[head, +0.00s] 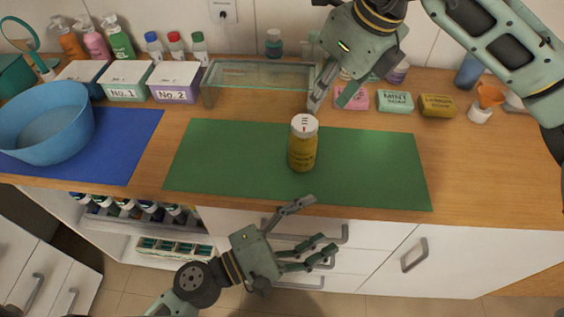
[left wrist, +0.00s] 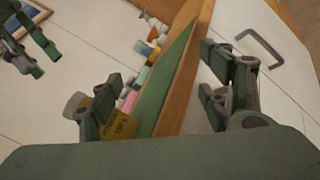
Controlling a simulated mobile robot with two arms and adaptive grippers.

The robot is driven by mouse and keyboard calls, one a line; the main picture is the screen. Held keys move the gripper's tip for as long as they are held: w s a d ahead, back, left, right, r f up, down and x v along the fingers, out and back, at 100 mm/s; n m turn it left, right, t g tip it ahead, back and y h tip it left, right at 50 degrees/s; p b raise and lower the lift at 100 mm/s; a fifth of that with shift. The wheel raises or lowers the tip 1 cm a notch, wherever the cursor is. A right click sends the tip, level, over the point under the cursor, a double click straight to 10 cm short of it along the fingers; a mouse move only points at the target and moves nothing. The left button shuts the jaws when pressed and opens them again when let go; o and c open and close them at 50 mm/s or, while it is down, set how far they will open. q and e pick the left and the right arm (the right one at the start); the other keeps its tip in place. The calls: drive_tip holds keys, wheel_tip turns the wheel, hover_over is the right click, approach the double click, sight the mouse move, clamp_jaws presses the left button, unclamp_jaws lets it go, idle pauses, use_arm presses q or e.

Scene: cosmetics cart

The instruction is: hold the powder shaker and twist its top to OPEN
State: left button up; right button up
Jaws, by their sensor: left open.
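The powder shaker (head: 302,150), a yellow bottle with a white top, stands upright on the green mat (head: 230,165). In the left wrist view the shaker (left wrist: 122,126) is partly hidden behind one of my left fingers.
A glass shelf (head: 260,75) stands behind the mat. Soap boxes (head: 395,100) line the back right. A blue basin (head: 45,125) sits on a blue mat at left, near boxes No. 1 and No. 2. Drawer handles (head: 415,255) protrude below the counter. The green mat is otherwise clear.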

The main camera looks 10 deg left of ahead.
use_arm(q)
drive_tip(key=w+r+n+t, duration=0.2)
drive_tip(key=w+r+n, duration=0.1)
drive_tip(key=r+n, duration=0.15)
drive_tip(key=n+t+y, duration=0.2)
drive_tip(key=n+y, duration=0.2)
drive_tip(key=n, duration=0.5)
approach(304, 144)
drive_tip(key=shift+m, duration=0.25)
drive_tip(key=w+d+f, duration=0.1)
drive_tip(key=w+d, duration=0.1)
drive_tip(key=w+f, duration=0.1)
drive_tip(key=shift+w+d+f, duration=0.3)
drive_tip(key=shift+w+d, duration=0.1)
drive_tip(key=shift+w+a+f+n+y, duration=0.2)
drive_tip(key=shift+w+a+n+y, duration=0.2)
drive_tip(key=shift+n+y, duration=0.15)
drive_tip(key=x, duration=0.7)
drive_tip(key=shift+w+d, duration=0.1)
drive_tip(key=shift+w, duration=0.2)
drive_tip(key=shift+c, duration=0.5)
